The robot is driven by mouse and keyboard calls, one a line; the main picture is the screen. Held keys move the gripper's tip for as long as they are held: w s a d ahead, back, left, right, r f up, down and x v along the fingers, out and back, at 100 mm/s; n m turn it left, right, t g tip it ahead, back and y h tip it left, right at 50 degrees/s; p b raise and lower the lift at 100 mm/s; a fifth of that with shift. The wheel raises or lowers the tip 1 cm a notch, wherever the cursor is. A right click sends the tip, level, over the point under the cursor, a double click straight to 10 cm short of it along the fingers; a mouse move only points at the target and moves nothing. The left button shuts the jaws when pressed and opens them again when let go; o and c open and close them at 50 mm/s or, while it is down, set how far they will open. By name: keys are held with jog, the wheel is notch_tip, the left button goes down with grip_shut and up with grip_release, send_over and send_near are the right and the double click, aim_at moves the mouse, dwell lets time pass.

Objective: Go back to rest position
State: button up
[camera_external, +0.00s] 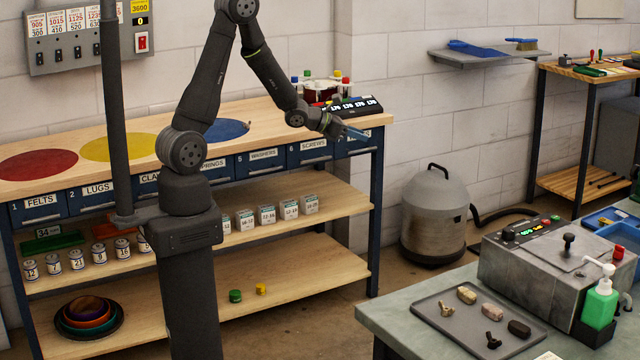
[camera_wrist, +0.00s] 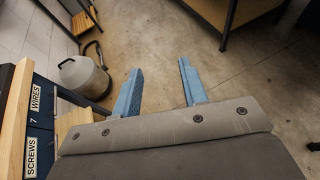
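My gripper (camera_external: 350,131) is in the air near the right end of the wooden drum bench (camera_external: 60,182). In the wrist view my gripper (camera_wrist: 158,88) shows two blue fingers spread well apart. Only bare floor shows between them, so it is open and empty. In the external view my arm is raised and bent, with its forearm sloping down to the right. Part of the bench top is hidden behind the arm.
Red, yellow (camera_external: 112,147) and blue discs lie on the bench top. A device with numeric displays (camera_external: 352,106) stands close behind my gripper. A grey tank (camera_external: 434,215) stands on the floor. A grey worktable (camera_external: 400,318) is at front right. Open floor lies between.

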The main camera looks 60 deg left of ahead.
jog(key=shift+w+d, duration=0.3)
jog(key=shift+d, duration=0.6)
jog(key=s+a+r+n+t+y, duration=0.1)
jog(key=a+n+y, duration=0.2)
jog(key=a, duration=1.8)
jog(key=shift+n+y, duration=0.3)
jog(key=shift+y, duration=0.3)
